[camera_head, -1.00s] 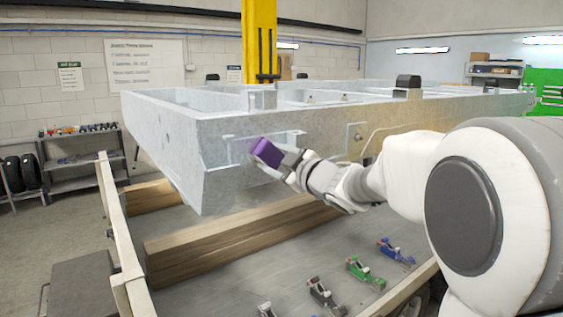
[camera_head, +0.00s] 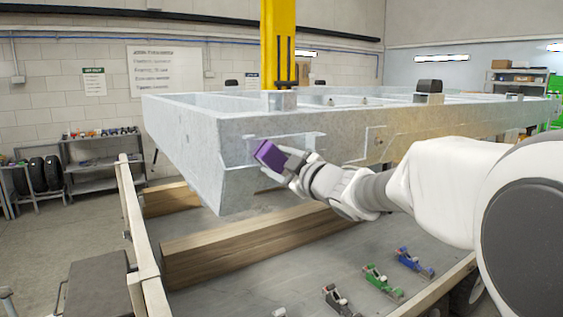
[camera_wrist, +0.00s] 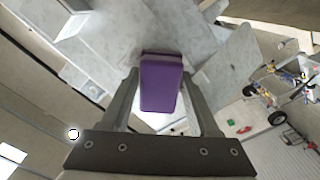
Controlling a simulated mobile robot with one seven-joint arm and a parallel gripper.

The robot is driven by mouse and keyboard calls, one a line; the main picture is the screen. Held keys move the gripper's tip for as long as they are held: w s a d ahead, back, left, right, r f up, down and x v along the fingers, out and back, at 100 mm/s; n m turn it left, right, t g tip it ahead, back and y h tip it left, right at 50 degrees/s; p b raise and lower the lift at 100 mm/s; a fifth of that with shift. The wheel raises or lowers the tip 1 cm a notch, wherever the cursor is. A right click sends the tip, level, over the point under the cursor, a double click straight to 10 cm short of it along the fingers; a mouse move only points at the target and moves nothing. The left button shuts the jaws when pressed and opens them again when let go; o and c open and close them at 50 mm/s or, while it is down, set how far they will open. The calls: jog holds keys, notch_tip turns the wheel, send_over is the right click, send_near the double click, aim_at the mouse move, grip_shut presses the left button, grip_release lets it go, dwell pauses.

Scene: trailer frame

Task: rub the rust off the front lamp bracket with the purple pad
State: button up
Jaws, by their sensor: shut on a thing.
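The purple pad (camera_head: 268,155) is a small block held between the fingers of my gripper (camera_head: 291,163). In the wrist view the pad (camera_wrist: 160,85) sits between the two fingers (camera_wrist: 160,78). The grey trailer frame (camera_head: 390,124) fills the middle of the head view. The pad is at the frame's near beam, in front of a pale bracket-like plate (camera_head: 312,138) near the left corner. The pad and gripper hide part of this plate. I cannot tell whether the pad touches it, and no rust shows clearly.
Timber beams (camera_head: 240,245) lie below the frame. Several small coloured clamp-like items (camera_head: 413,262) rest on the grey deck at lower right. A wooden rail (camera_head: 138,225) runs along the left. A yellow column (camera_head: 278,45) stands behind the frame.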

jog(key=shift+w+d+p, duration=1.1)
jog(key=shift+w+d, duration=0.8)
jog(key=shift+d, duration=0.85)
jog(key=shift+s+a+f+b, duration=0.1)
jog(key=shift+s+a+b, duration=0.45)
jog(key=shift+a, duration=0.3)
jog(key=shift+s+a+r+b, duration=0.1)
jog(key=shift+s+a+b, duration=0.45)
jog(key=shift+a, duration=0.25)
jog(key=shift+s+a+f+b, duration=0.1)
jog(key=shift+s+a+b, duration=0.45)
jog(key=shift+a, duration=0.3)
jog(key=shift+s+a, duration=0.35)
jog(key=shift+a, duration=0.1)
jog(key=shift+v, duration=2.9)
jog(key=shift+d, duration=0.1)
